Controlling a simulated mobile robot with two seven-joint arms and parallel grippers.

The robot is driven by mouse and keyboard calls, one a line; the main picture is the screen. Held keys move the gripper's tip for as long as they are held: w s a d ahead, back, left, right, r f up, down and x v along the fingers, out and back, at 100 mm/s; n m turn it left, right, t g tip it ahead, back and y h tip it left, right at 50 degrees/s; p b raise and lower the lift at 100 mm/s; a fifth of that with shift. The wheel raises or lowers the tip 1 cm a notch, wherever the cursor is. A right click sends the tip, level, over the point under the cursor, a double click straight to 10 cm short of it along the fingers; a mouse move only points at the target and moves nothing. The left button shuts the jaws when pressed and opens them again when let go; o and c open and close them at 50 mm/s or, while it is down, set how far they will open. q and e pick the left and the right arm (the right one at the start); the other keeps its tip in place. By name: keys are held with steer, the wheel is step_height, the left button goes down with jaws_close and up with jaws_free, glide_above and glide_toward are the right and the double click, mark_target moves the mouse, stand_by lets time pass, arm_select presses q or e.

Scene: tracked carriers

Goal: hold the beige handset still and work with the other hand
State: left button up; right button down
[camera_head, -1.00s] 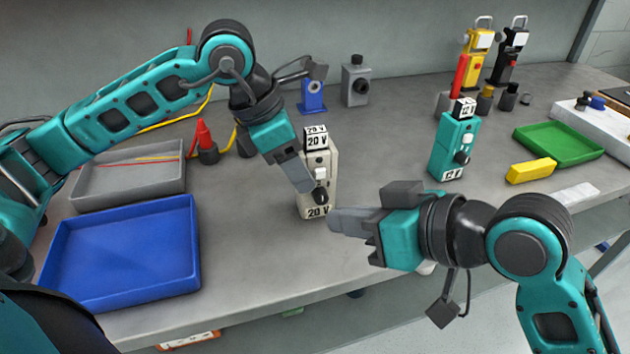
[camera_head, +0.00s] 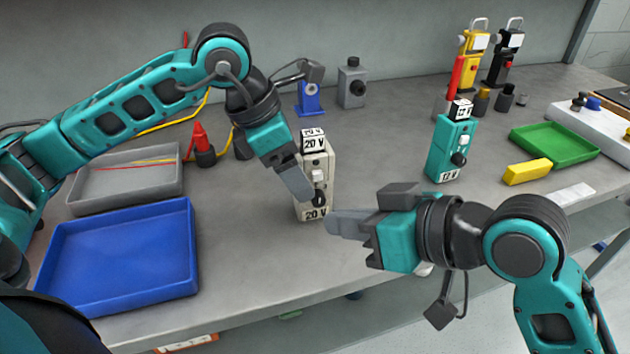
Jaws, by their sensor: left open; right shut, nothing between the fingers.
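The beige handset (camera_head: 326,162) stands upright near the middle of the bench, with "20 V" labels at its top and foot, a white switch and a dark knob on its front. My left gripper (camera_head: 303,194) is open. Its fingers point down at the handset's left front and hide part of it; whether they touch it I cannot tell. My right gripper (camera_head: 332,224) is shut and empty. Its fingertips point left, at the handset's lower right in the picture, near its foot.
A blue tray (camera_head: 60,285) and a grey tray (camera_head: 80,207) lie at left. A teal "12 V" handset (camera_head: 440,150), a yellow block (camera_head: 527,172) and a green tray (camera_head: 590,152) are at right. The bench between beige and teal handsets is clear.

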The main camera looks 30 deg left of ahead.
arm_select(q)
steer(key=shift+r, duration=0.1)
steer(key=v, duration=1.2)
